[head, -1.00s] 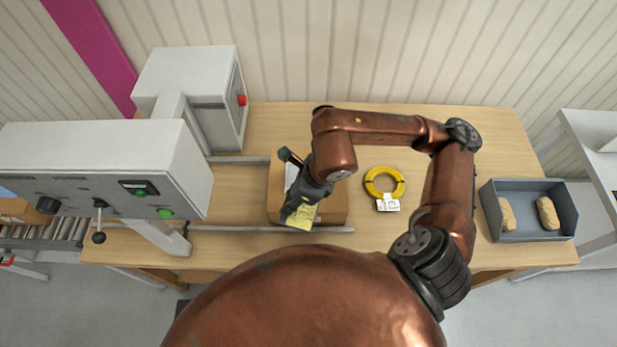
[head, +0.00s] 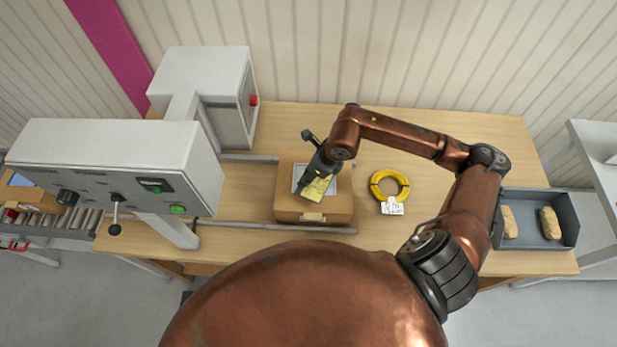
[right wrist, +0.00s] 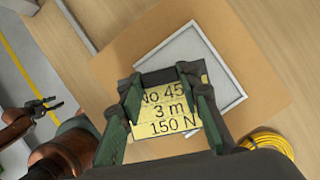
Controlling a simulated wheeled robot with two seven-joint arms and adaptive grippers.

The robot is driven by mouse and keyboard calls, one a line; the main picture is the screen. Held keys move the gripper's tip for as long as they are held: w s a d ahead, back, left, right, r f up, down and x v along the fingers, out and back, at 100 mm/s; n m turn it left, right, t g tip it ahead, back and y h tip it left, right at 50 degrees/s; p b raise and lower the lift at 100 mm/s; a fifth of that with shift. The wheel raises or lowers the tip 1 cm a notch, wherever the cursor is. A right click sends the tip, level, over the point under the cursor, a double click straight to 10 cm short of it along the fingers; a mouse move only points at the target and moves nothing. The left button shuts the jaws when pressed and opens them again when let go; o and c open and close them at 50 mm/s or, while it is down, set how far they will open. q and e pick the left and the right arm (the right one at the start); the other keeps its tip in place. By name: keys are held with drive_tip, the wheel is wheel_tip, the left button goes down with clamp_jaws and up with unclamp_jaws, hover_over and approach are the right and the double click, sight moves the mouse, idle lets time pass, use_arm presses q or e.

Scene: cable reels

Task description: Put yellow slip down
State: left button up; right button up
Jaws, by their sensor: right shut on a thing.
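The yellow slip (head: 317,187) is in my right gripper (head: 312,184), over the top of a cardboard box (head: 312,207). In the right wrist view the slip (right wrist: 168,108) shows printed lines "No 45", "3 m" and "150 N" between the fingers of my right gripper (right wrist: 160,112), which is shut on it. Behind it is a pale grey framed square (right wrist: 205,62) on the box top. I cannot tell whether the slip touches the box. My left gripper (right wrist: 45,104) shows at the left of the right wrist view, away from the table, its fingers apart.
A yellow cable coil (head: 404,186) with a white tag (head: 392,207) lies right of the box. A grey bin (head: 535,239) with two tan lumps is at the right. A grey machine (head: 120,165) stands left. Rails (head: 270,228) run along the box.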

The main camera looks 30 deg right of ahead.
sight(321, 183)
drive_tip(key=shift+w+d+f, duration=0.2)
drive_tip(key=shift+w+f, duration=0.05)
drive_tip(key=shift+f, duration=0.25)
wheel_tip(321, 183, down, 3)
drive_tip(key=shift+w+p, duration=0.1)
drive_tip(key=shift+p, duration=0.7)
drive_tip(key=shift+f, duration=0.3)
drive_tip(key=o, duration=1.2)
drive_tip(key=shift+r, duration=0.1)
drive_tip(key=shift+c, duration=0.2)
drive_tip(key=shift+r, duration=0.1)
drive_tip(key=b+v, duration=0.2)
drive_tip(key=v, duration=0.9)
drive_tip(key=shift+d+r+b, duration=0.1)
drive_tip(key=shift+r+b, duration=0.2)
drive_tip(key=shift+r, duration=0.2)
